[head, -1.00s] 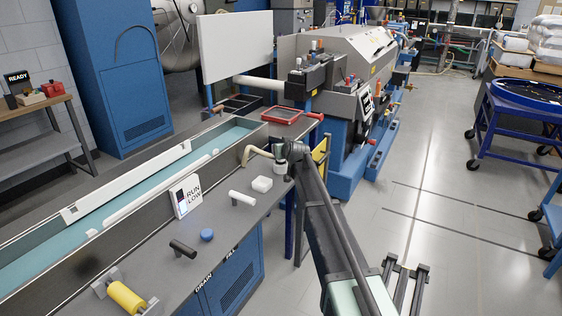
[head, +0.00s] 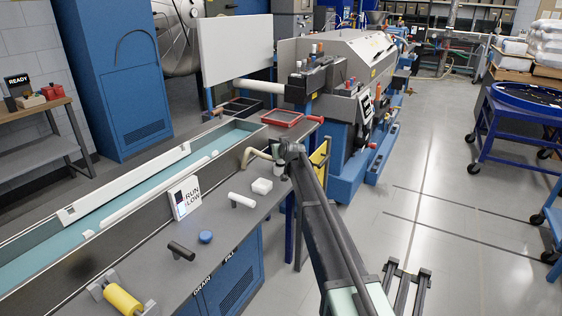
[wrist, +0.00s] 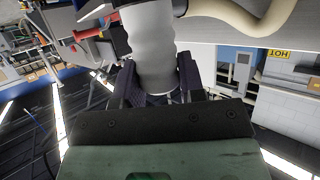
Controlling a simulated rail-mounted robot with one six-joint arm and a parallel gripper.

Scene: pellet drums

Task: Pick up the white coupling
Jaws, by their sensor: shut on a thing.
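The white coupling (wrist: 152,45) is a pale, ribbed cylinder that fills the upper middle of the wrist view. My gripper (wrist: 155,88) is shut on it, with one dark finger on each side. In the head view my gripper (head: 284,160) is beyond the far right part of the grey bench top, and the pale coupling (head: 281,169) shows just below it, partly hidden. A cream hose (head: 257,153) bends up beside the coupling, also at the upper right of the wrist view (wrist: 240,14). I cannot tell whether the hose joins it.
On the bench (head: 222,227) are a white block (head: 262,186), a white handle (head: 243,201), a blue knob (head: 206,237), a black handle (head: 181,250) and a yellow roller (head: 122,299). A sign (head: 184,197) leans on the trough. Open floor (head: 460,220) lies right.

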